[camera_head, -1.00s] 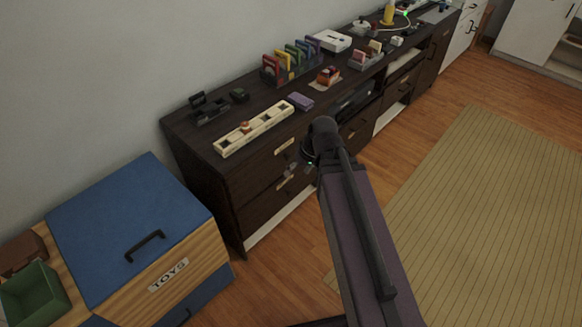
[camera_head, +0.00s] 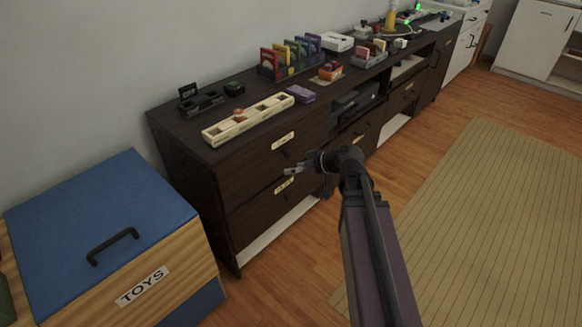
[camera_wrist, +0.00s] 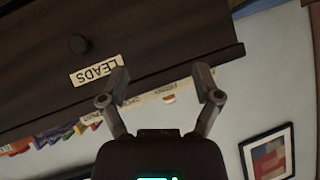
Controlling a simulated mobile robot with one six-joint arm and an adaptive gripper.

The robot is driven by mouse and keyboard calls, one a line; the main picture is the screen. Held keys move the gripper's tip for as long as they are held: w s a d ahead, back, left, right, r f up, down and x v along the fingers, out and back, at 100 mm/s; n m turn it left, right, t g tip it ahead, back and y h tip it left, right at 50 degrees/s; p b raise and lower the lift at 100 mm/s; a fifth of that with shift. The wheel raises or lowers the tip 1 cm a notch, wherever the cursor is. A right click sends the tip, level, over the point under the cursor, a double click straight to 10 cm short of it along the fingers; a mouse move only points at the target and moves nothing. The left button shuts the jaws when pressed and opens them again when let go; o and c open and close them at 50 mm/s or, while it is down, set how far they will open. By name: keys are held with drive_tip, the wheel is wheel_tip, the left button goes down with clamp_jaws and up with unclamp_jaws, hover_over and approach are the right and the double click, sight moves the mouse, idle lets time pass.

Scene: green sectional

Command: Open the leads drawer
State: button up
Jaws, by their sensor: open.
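The leads drawer (camera_wrist: 150,35) fills the upper left of the wrist view, which is upside down. Its pale LEADS label (camera_wrist: 97,75) and dark round knob (camera_wrist: 78,44) are readable there. In the head view it appears to be the top drawer (camera_head: 252,158) at the cabinet's near end, with its label (camera_head: 283,141) near the top edge. The drawer looks shut. My gripper (camera_head: 290,171) is in front of the cabinet, below that label. In the wrist view my gripper (camera_wrist: 164,78) has its fingers spread and empty, apart from the knob.
A second labelled drawer (camera_head: 240,215) lies below. On the cabinet top stand a long wooden tray (camera_head: 220,131), a purple block (camera_head: 301,94) and a card rack (camera_head: 290,62). A blue-lidded toy box (camera_head: 95,215) stands at left. Wood floor and a striped rug (camera_head: 480,210) lie right.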

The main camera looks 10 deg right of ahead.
sight(290, 156)
drive_tip(key=w+d+f+t+y+b, duration=0.1)
drive_tip(key=w+d+f+t+b, duration=0.4)
drive_tip(key=b, duration=1.2)
drive_tip(key=d+f+t, duration=0.2)
drive_tip(key=d+f, duration=0.2)
drive_tip(key=shift+w+d+n+t, duration=0.15)
drive_tip(key=shift+w+n+t, duration=0.15)
drive_tip(key=shift+w+n, duration=0.1)
drive_tip(key=shift+w, duration=0.15)
drive_tip(key=x, duration=1.3)
drive_tip(key=shift+w+a+r, duration=0.1)
drive_tip(key=shift+a+r, duration=0.05)
drive_tip(key=shift+a, duration=0.25)
